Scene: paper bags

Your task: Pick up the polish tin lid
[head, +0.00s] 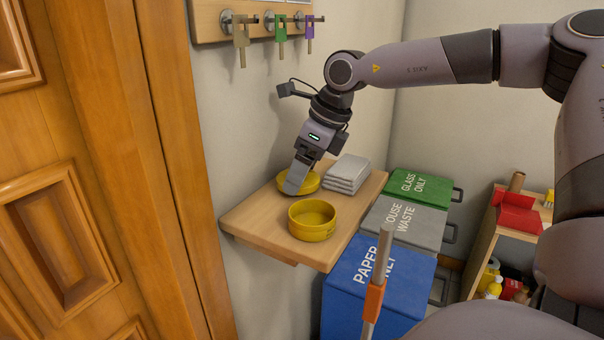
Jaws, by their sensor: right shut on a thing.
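The yellow polish tin lid (312,183) is at the back of the small wooden wall shelf, near the wall. My right gripper (297,182) reaches down over it and is shut on it; a finger covers part of the lid. I cannot tell whether the lid still touches the shelf. The open yellow polish tin (312,232) stands nearer the front of the shelf, apart from the lid. My left gripper is not in view.
Folded grey cloths (348,172) lie right of the lid on the wooden shelf (256,222). Keys (281,30) hang on a board above. Blue (350,305), grey (405,222) and green (418,187) bins stand right of the shelf. A pole (380,270) rises in front. A wooden door is at left.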

